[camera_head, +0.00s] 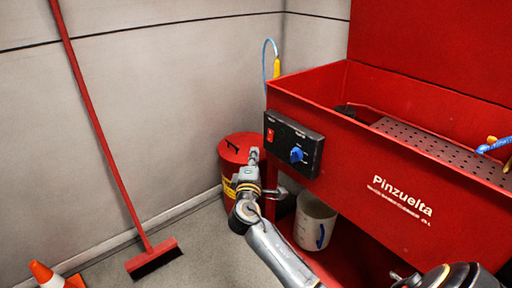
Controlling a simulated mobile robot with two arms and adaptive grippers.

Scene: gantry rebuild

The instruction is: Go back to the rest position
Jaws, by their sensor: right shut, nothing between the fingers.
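My right gripper (253,156) is in the middle of the head view, at the end of my right arm, which reaches in from the bottom right. Its fingers are shut and empty and point up and away. It appears in front of the red drum (232,152), just left of the black control box (293,144). I cannot tell how far it is from either. My left gripper is not in view.
A red wash basin (400,200) marked "Pinzuelta" fills the right side. A white bucket (315,222) stands under it. A red broom (153,258) leans on the grey wall, and an orange cone (50,276) stands bottom left. Floor between broom and drum is clear.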

